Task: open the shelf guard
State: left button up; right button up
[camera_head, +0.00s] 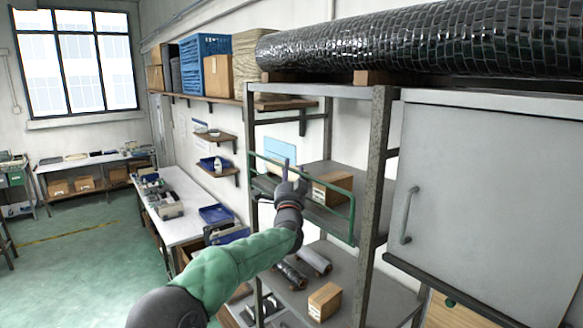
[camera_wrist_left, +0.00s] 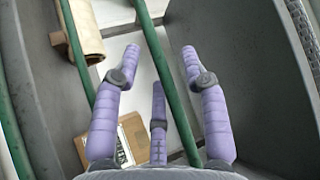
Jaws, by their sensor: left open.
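The shelf guard (camera_head: 352,218) is a green rail frame across the front of a middle shelf in the head view. It stands upright and looks closed. My left gripper (camera_head: 291,178) is in front of it, near the top rail. In the left wrist view the gripper's purple fingers (camera_wrist_left: 160,62) are spread open. A green rail of the guard (camera_wrist_left: 163,72) runs between them, and I cannot tell whether they touch it. A second green bar passes left of the fingers. My right gripper is not in view.
A cardboard box (camera_head: 333,188) sits on the shelf behind the guard. Rolls and a small box (camera_head: 324,301) lie on the shelf below. A grey cabinet door (camera_head: 490,190) with a handle is to the right. A long black roll (camera_head: 420,40) lies on top.

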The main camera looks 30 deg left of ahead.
pick_arm(q)
jog(key=shift+w+a+r, duration=0.1)
jog(key=shift+w+a, duration=0.15)
jog(key=shift+w, duration=0.2)
grip_shut()
jog(key=shift+s, duration=0.1)
